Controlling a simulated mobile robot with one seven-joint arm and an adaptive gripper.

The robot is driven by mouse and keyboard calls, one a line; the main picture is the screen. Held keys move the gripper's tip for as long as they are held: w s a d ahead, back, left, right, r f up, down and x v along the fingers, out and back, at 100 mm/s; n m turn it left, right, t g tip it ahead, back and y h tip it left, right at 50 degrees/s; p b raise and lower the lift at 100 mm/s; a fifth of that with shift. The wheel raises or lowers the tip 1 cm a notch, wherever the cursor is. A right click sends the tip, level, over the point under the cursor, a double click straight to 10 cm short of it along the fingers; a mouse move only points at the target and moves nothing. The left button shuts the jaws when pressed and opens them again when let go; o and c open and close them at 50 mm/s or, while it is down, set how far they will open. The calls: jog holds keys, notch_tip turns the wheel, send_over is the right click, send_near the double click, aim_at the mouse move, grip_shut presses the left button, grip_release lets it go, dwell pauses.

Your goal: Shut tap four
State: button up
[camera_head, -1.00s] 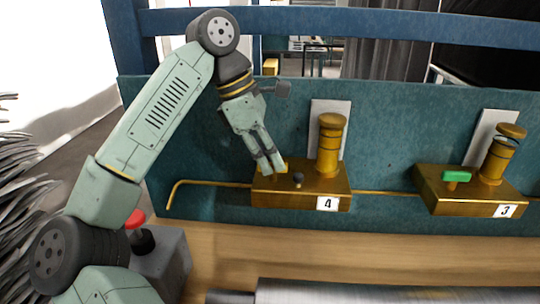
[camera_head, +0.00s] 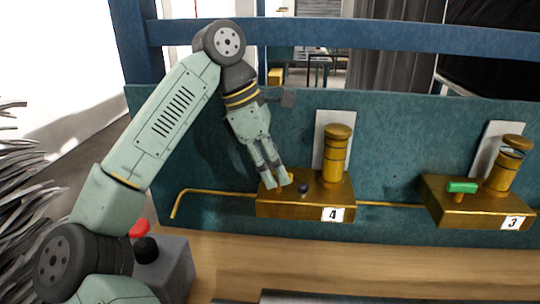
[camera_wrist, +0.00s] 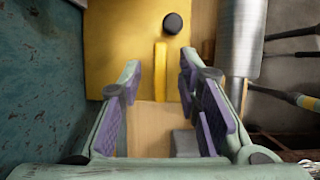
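Tap four is a brass block (camera_head: 305,201) with a white "4" label (camera_head: 333,214), a tall brass cylinder (camera_head: 336,155) and a small black knob (camera_head: 304,189) on top. My gripper (camera_head: 276,184) points down at the left part of the block top. In the wrist view the gripper (camera_wrist: 159,82) is open. A yellow bar (camera_wrist: 160,70), apparently the tap's lever, lies between its fingers with gaps on both sides. The black knob (camera_wrist: 173,23) is beyond the fingertips. The lever is largely hidden by the fingers in the head view.
Tap three (camera_head: 478,211), with a green handle (camera_head: 461,187), stands at right. A thin brass pipe (camera_head: 390,204) joins the blocks. A teal panel (camera_head: 420,140) stands behind. A grey box (camera_head: 172,268) with a red button is at lower left. The wooden bench front (camera_head: 400,262) is mostly clear.

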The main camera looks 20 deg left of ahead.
jog(key=v, duration=1.2)
jog(key=shift+s+f, duration=0.15)
